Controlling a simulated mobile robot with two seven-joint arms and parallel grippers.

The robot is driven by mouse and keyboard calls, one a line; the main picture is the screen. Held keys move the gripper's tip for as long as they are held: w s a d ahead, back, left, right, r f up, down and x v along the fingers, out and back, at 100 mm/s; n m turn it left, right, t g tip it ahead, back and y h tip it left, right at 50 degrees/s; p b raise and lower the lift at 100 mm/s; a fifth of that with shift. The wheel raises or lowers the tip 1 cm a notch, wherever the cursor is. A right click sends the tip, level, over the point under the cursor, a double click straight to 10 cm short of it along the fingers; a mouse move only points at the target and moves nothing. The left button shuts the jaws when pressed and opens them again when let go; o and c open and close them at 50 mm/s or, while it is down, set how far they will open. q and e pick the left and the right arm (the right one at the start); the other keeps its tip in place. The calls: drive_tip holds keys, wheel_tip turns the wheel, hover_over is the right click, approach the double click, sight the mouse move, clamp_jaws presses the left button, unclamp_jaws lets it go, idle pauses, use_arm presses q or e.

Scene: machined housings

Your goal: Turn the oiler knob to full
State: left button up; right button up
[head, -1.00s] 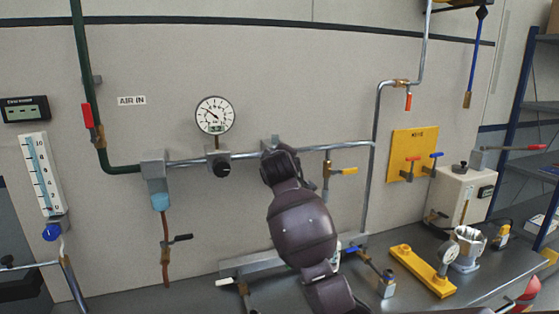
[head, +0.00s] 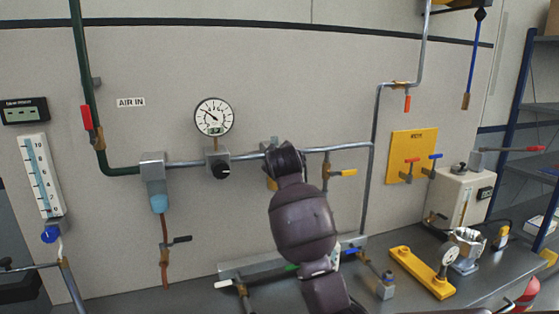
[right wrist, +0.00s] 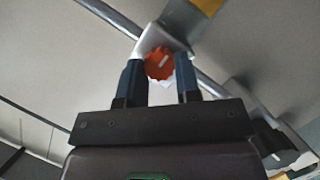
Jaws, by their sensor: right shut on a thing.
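The oiler's orange knob (right wrist: 158,63) sits between the two dark blue fingers of my right gripper (right wrist: 160,72) in the right wrist view. The gripper is shut on it. A pale pointer mark runs slantwise across the knob's face. The knob is on the oiler's grey block (right wrist: 168,38), in line with the pipe, with an amber part (right wrist: 208,6) beyond. In the head view my right arm hides the knob and fingers. A bit of the amber part (head: 270,184) shows beside the wrist. My left gripper is in neither view.
A round gauge (head: 214,117) stands over a black regulator knob (head: 221,169) left of my arm. A yellow-handled valve (head: 342,173) hangs close on the right. The bench below holds a yellow fixture (head: 422,272) and a metal housing (head: 466,248).

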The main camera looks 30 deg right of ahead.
drive_tip(key=o, duration=0.9)
drive_tip(key=shift+s, duration=0.1)
drive_tip(key=b+v, duration=0.1)
drive_tip(key=v, duration=0.9)
drive_tip(key=shift+s+a+b, duration=0.2)
drive_tip(key=shift+s+b, duration=0.1)
drive_tip(key=shift+r, duration=0.1)
